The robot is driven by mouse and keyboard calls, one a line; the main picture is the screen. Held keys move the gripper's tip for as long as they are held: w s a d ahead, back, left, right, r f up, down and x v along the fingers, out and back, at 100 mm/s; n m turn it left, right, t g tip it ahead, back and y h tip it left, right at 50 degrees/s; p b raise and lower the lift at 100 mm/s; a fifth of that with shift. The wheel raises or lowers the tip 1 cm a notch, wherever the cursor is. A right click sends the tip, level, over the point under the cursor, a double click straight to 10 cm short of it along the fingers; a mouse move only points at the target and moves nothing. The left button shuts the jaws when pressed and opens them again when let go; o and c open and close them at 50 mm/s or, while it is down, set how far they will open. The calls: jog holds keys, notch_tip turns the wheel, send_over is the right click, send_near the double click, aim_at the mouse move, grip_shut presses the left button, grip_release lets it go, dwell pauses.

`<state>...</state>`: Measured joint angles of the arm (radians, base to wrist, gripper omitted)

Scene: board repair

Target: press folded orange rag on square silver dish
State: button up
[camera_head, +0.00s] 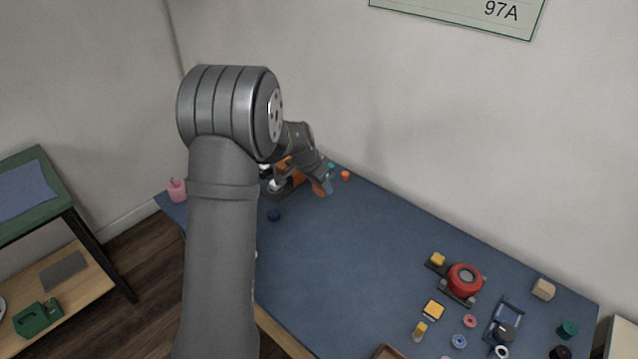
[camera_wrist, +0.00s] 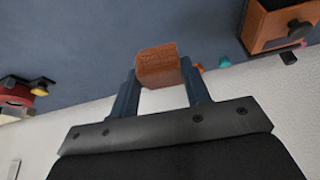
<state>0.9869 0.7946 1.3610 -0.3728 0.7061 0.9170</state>
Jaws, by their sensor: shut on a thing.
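The folded orange rag (camera_wrist: 158,66) shows as a brownish-orange block between the two dark fingers of my gripper (camera_wrist: 161,88) in the wrist view. The fingers are shut on its sides, and it stands out past their tips. In the head view my gripper (camera_head: 326,185) is over the far left part of the blue table, with a bit of the orange rag (camera_head: 317,188) beside its tip. I cannot clearly make out the square silver dish. A small square piece with a yellow top (camera_head: 433,309) lies at the front right, but its material is too small to tell.
An orange box (camera_wrist: 270,28) stands near the gripper at the table's back edge. A red round device (camera_head: 465,280), a blue stand (camera_head: 507,318), a beige block (camera_head: 543,289) and small rings crowd the right. The blue table's middle (camera_head: 345,250) is clear. A wall runs behind.

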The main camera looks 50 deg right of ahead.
jog(key=shift+w+a, duration=0.1)
jog(key=shift+c, duration=0.4)
jog(key=w+a+f+n+t, duration=0.15)
jog(key=w+a+n, duration=0.35)
jog(key=w+a, duration=0.65)
jog(key=w+a+f+n+t, duration=0.15)
jog(key=w+a+n, duration=0.4)
jog(key=a, duration=1.05)
jog(key=shift+m+y, duration=0.4)
jog(key=shift+m, duration=0.35)
jog(key=shift+w+d+f, duration=0.1)
jog(key=shift+w+f, duration=0.2)
jog(key=shift+f, duration=0.55)
jog(key=shift+w+f, duration=0.25)
jog(key=shift+f, duration=0.65)
jog(key=shift+w+d+f, duration=0.1)
jog(key=shift+w+f, duration=0.2)
jog(key=shift+f, duration=0.55)
jog(key=shift+f, duration=0.45)
jog(key=shift+f, duration=0.1)
notch_tip(320, 180, up, 7)
jog(key=shift+a, duration=0.1)
